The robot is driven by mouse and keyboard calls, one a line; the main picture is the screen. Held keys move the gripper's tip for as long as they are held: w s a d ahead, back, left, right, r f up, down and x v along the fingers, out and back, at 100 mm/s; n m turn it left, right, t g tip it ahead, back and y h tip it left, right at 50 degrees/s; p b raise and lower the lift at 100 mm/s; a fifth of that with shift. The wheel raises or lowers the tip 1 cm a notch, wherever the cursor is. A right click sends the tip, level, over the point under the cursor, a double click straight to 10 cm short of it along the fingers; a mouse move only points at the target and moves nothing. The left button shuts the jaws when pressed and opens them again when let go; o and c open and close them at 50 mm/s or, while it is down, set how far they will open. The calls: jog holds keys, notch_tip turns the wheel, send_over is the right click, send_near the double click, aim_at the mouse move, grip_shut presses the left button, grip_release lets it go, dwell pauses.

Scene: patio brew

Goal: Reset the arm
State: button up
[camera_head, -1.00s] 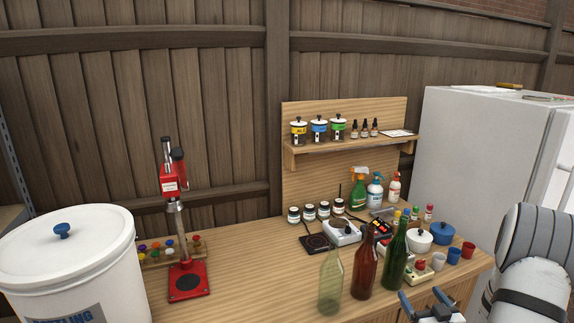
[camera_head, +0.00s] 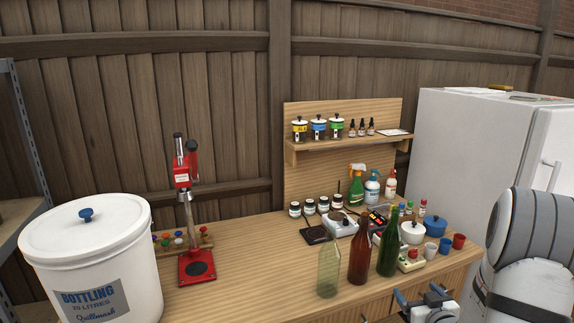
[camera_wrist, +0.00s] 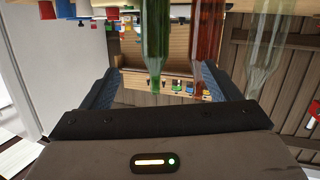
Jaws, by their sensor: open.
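My gripper (camera_head: 422,297) is at the bottom right of the head view, in front of the workbench (camera_head: 240,262). Its jaws are open and nothing shows between them. The wrist view looks upside down past the two dark fingers (camera_wrist: 160,88). A clear bottle (camera_head: 328,270), a brown bottle (camera_head: 359,255) and a green bottle (camera_head: 388,250) stand upright on the bench, to the left of and beyond the gripper. They also show between and beside the fingers in the wrist view, apart from them as far as I can tell.
A white bottling bucket (camera_head: 88,250) stands at left, beside a red bottle capper (camera_head: 197,266). Pots, cups and small jars crowd the bench's right half. A shelf (camera_head: 350,143) holds jars. A white fridge (camera_head: 470,135) stands at right. The bench's middle left is clear.

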jog(key=s+a+r+g+h, duration=0.2)
jog(key=s+a+r+g, duration=0.25)
jog(key=a+r, duration=0.2)
jog(key=s+a+r+g, duration=0.1)
jog(key=s+a+g, duration=0.1)
jog(key=s+a, duration=0.2)
jog(key=s+a+r+m+g+y, duration=0.1)
jog(key=s+a+r+g, duration=0.1)
jog(key=s, duration=0.8)
jog(key=s+a+r+g, duration=0.2)
jog(key=s+a+g, duration=0.2)
jog(key=s+a, duration=0.2)
jog(key=shift+s+a+r+y, duration=0.3)
jog(key=shift+s+y, duration=0.1)
jog(key=shift+s, duration=0.1)
